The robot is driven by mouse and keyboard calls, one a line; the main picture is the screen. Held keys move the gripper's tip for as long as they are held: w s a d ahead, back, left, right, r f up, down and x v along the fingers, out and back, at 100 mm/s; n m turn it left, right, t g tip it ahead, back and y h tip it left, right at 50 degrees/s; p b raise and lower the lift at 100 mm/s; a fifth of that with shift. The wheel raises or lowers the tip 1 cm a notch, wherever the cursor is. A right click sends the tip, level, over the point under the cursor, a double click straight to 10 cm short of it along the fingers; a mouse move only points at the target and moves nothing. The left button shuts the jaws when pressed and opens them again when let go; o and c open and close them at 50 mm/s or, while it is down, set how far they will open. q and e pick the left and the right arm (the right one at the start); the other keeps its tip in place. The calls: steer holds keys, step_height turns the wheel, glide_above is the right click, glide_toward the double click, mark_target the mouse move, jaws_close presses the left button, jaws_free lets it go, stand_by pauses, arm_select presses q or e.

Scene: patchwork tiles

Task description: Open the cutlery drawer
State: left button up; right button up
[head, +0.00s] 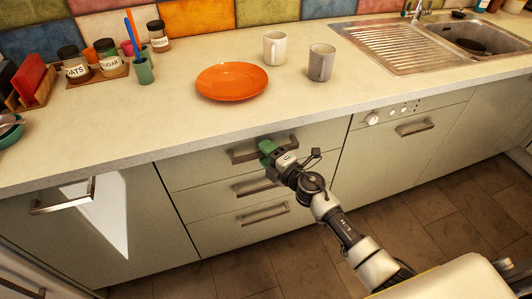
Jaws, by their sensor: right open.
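A stack of three drawers stands under the counter, and all look shut. The top drawer (203,171) has a wide bar handle (242,156). Nothing visible marks one as the cutlery drawer. My right gripper (267,148), with green fingertips, is at the top handle, in front of its middle. It is open, and hides part of the handle. I cannot tell whether the bar lies between its fingers. My left gripper is not in view.
The counter (170,120) overhangs the drawers and carries an orange plate (231,81), two mugs and jars. A dishwasher-like front (401,130) is at the right, a cabinet door with a handle (62,197) at the left. The floor before the drawers looks clear.

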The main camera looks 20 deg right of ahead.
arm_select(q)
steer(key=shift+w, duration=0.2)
arm_select(e)
steer(key=shift+w, duration=0.15)
steer(key=shift+c, duration=0.3)
jaws_close()
